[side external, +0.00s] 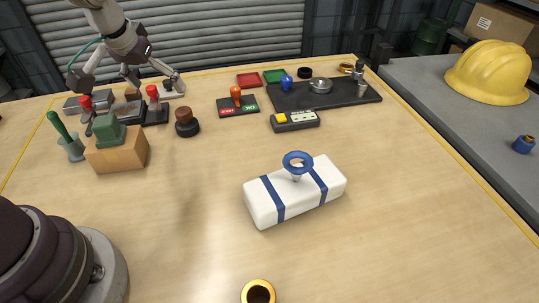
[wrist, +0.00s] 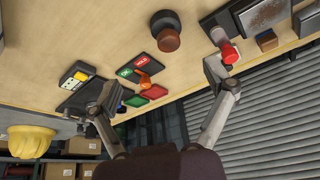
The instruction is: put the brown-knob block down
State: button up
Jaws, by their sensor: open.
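The brown-knob block (side external: 187,123), a dark base with a round brown knob on top, stands upright on the wooden table in the side view. It also shows in the wrist view (wrist: 167,38), beyond the fingertips and apart from them. My gripper (side external: 130,88) is at the upper left of the side view, behind and left of the block. Its fingers are spread wide with nothing held between them, as the wrist view also shows (wrist: 160,83).
Red-knobbed parts (side external: 153,94) on dark pieces stand near my gripper. A white blue-banded case (side external: 262,203) lies mid-table. The right front of the table is clear.

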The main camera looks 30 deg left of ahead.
jog(key=s+d+r+m, duration=0.2)
jog(key=s+d+r, duration=0.1)
jog(key=s, duration=0.3)
jog(key=s+d+r+m+t+h, duration=0.1)
jog(key=s+d+r+m, duration=0.1)
jog(key=s, duration=0.5)
jog(key=shift+s+d+r+h, duration=0.3)
jog(key=shift+d+r, duration=0.5)
jog(key=shift+r, duration=0.1)
